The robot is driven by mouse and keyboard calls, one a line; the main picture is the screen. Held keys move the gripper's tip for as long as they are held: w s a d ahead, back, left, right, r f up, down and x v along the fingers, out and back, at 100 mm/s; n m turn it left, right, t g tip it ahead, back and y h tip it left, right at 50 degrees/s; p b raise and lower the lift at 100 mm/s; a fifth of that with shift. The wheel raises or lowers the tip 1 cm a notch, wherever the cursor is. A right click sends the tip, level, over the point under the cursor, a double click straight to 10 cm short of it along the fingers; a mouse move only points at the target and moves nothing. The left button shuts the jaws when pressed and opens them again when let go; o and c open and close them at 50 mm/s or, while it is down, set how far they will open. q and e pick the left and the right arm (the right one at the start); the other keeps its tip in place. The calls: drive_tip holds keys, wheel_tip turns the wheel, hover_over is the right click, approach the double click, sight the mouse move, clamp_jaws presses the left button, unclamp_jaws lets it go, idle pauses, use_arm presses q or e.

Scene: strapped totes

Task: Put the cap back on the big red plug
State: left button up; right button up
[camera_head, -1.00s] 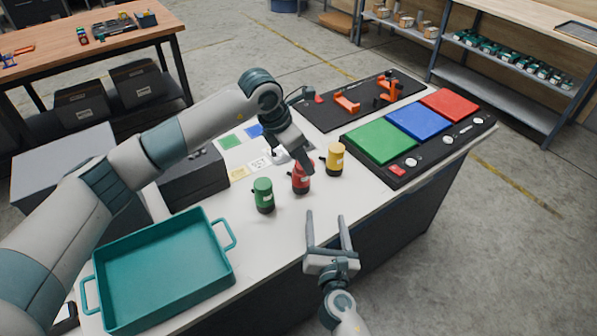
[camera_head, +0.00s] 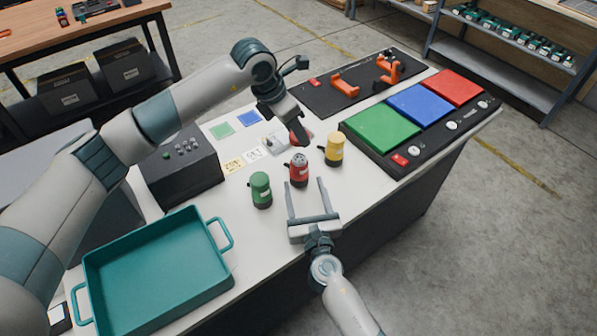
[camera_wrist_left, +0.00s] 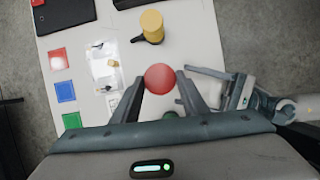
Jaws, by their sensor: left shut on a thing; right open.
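The big red plug (camera_head: 299,173) stands upright on the white table, its grey top with contacts uncovered. My left gripper (camera_head: 299,128) is shut on a red cap (camera_head: 305,138), held behind the plug in the head view and partly hidden by the fingers. In the left wrist view the round red cap (camera_wrist_left: 160,78) sits between the fingertips. My right gripper (camera_head: 306,182) is open and empty, its fingers pointing at the red plug from the front, one on either side. It also shows in the left wrist view (camera_wrist_left: 205,72).
A green plug (camera_head: 260,190) stands left of the red one and a yellow plug (camera_head: 334,150) to its right. A teal tray (camera_head: 220,262) is at front left, a black box (camera_head: 150,180) behind it. A panel with coloured pads (camera_head: 385,128) lies at right.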

sight(297, 157)
drive_tip(key=shift+w+a, duration=0.35)
drive_tip(key=shift+w, duration=1.6)
drive_tip(key=shift+w+a, duration=0.4)
drive_tip(key=shift+w, duration=1.55)
drive_tip(key=shift+w+a, duration=0.35)
drive_tip(key=shift+w, duration=1.6)
clamp_jaws()
